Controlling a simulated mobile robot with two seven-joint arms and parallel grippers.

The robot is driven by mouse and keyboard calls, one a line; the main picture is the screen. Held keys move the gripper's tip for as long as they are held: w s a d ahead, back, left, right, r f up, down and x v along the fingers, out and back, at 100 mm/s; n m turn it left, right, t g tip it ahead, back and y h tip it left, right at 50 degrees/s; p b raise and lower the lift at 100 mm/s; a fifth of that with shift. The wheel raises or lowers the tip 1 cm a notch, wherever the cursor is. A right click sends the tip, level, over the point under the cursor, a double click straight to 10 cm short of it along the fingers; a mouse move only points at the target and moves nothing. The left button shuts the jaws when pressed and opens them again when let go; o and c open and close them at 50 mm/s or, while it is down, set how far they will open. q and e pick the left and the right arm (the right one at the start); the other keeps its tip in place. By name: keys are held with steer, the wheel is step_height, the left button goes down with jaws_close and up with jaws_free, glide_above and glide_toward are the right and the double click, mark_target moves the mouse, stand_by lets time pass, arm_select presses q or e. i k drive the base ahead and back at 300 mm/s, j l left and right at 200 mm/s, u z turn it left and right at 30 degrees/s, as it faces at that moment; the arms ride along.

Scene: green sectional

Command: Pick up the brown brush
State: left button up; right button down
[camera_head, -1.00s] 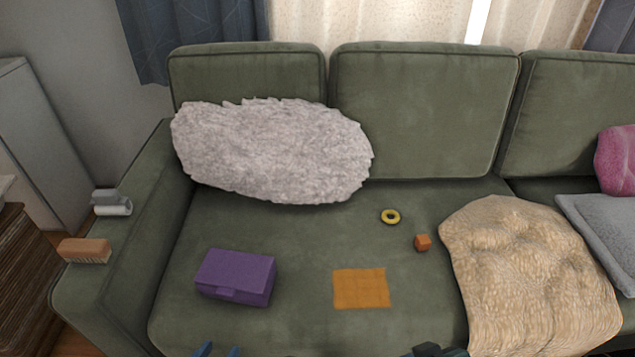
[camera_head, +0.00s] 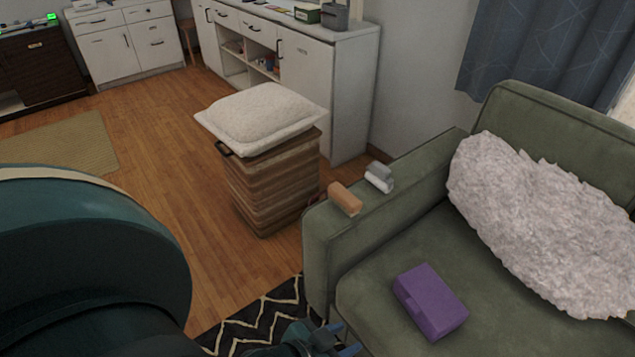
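The brown brush (camera_head: 344,198) lies on top of the green sofa's left armrest (camera_head: 395,204), near its front end. My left gripper (camera_head: 337,338) shows at the bottom edge, low in front of the sofa and well apart from the brush. Its two blue fingers are spread apart with nothing seen between them. My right gripper is out of the picture.
A grey and white roller-like item (camera_head: 379,177) lies behind the brush on the armrest. A purple box (camera_head: 430,301) and a fluffy pillow (camera_head: 540,225) are on the seat. A woven hamper with a cushion (camera_head: 262,116) stands left of the armrest. Wooden floor (camera_head: 170,130) lies open beyond.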

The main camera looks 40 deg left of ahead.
mark_target(351, 205)
steer(key=u, duration=0.95)
steer(key=z, duration=1.45)
steer(key=u, duration=1.45)
